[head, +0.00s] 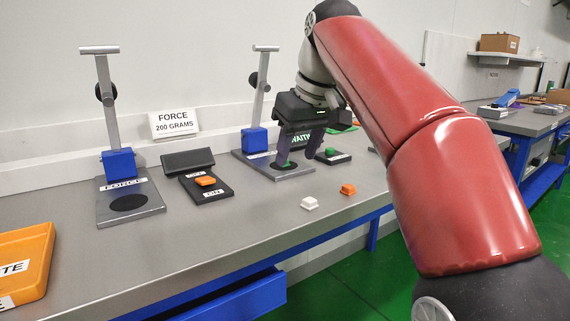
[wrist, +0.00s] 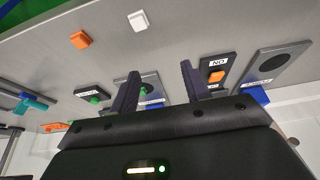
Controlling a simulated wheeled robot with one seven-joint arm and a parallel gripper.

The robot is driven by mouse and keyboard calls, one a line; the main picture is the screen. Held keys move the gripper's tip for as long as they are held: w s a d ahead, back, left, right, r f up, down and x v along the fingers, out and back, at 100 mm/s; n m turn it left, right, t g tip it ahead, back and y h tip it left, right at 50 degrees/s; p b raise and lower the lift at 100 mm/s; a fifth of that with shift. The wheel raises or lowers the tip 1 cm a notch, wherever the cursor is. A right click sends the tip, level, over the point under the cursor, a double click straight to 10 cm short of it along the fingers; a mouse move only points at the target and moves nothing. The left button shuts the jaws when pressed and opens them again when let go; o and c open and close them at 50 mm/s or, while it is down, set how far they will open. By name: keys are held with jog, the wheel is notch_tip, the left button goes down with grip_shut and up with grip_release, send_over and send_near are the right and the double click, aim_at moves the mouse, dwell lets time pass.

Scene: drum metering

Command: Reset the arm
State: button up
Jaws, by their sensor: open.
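My gripper (head: 298,160) is open, pointing down over the base plate of the right-hand stand (head: 268,172) in the head view. Its two dark fingers are spread apart with nothing held between them in the wrist view (wrist: 158,88). A small green thing (wrist: 143,91) is on that stand's plate, beside the left finger in the wrist view; the fingers partly hide it in the head view. My red arm reaches in from the right and covers part of the bench.
The left stand (head: 125,205) is labelled FORCE. An orange switch (head: 206,181) and a green button (head: 331,152) sit on dark boxes. A white block (head: 309,203) and an orange block (head: 348,189) lie near the front edge. An orange bin (head: 25,262) is at far left.

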jog(key=s+d+f+m+t+h, duration=0.1)
jog(key=s+d+f+m, duration=0.2)
jog(key=s+d+f, duration=0.3)
jog(key=s+d+f+m+h, duration=0.1)
jog(key=s+d+f+m, duration=0.2)
jog(key=s+d+f, duration=0.4)
jog(key=s+f, duration=0.9)
jog(key=f, duration=0.5)
jog(key=shift+s+f+m+t+h, duration=0.15)
jog(key=shift+m+t+h, duration=0.15)
jog(key=shift+t, duration=0.1)
